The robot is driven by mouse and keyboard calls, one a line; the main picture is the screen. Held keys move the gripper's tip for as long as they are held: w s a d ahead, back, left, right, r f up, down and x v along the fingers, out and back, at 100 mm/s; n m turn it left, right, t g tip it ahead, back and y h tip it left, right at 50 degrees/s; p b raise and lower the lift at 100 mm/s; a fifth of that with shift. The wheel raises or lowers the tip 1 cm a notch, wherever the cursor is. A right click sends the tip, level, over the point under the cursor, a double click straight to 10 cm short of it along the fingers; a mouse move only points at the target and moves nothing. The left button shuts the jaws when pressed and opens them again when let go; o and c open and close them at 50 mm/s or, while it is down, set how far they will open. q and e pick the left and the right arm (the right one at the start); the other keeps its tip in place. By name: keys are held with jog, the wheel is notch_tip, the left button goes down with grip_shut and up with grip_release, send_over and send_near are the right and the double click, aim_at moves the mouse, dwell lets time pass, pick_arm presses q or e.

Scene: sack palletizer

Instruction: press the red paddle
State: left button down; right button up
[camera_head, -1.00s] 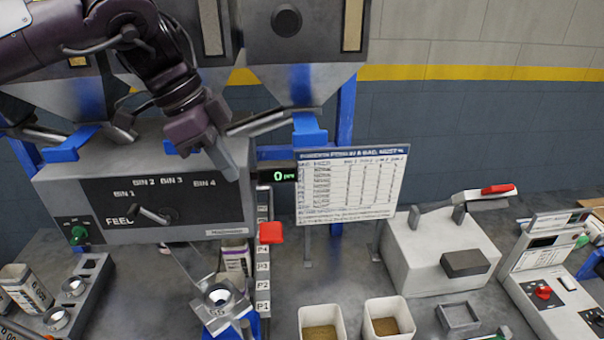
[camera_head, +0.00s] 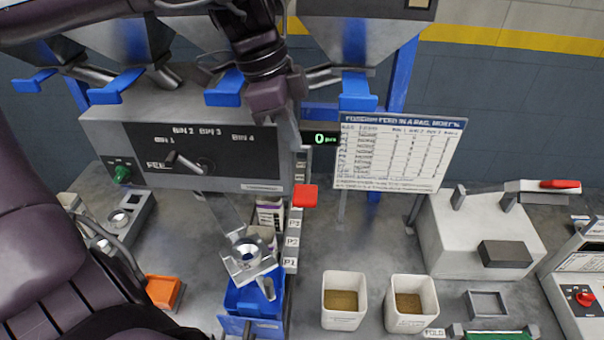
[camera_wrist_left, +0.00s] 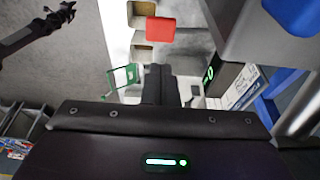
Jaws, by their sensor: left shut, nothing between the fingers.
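The red paddle (camera_head: 305,196) sticks out at the lower right corner of the grey feeder box (camera_head: 237,157) in the head view. In the left wrist view, the red paddle (camera_wrist_left: 174,29) shows near the top, beyond the fingers. My left gripper (camera_head: 295,140) is shut and empty, pointing down by the right end of the box. It is above the paddle in the picture, with a visible gap. The left wrist view shows its dark fingers (camera_wrist_left: 162,86) together.
A display (camera_head: 320,140) reading 0 and a printed board (camera_head: 396,152) stand close right of the gripper. Blue-handled chutes (camera_head: 224,88) hang above the box. A metal funnel (camera_head: 248,253) is below. Two white bins (camera_head: 344,318) stand to the right.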

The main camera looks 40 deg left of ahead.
aim_at(307, 193)
pick_arm(q)
jog(key=p+x, duration=0.1)
jog(key=x, duration=0.2)
jog(key=p+x, duration=0.1)
jog(key=x, duration=0.2)
jog(key=p+x, duration=0.1)
jog(key=x, duration=0.1)
jog(key=shift+s+a+f, duration=0.15)
jog(key=shift+a+f, duration=0.1)
jog(key=shift+f, duration=0.7)
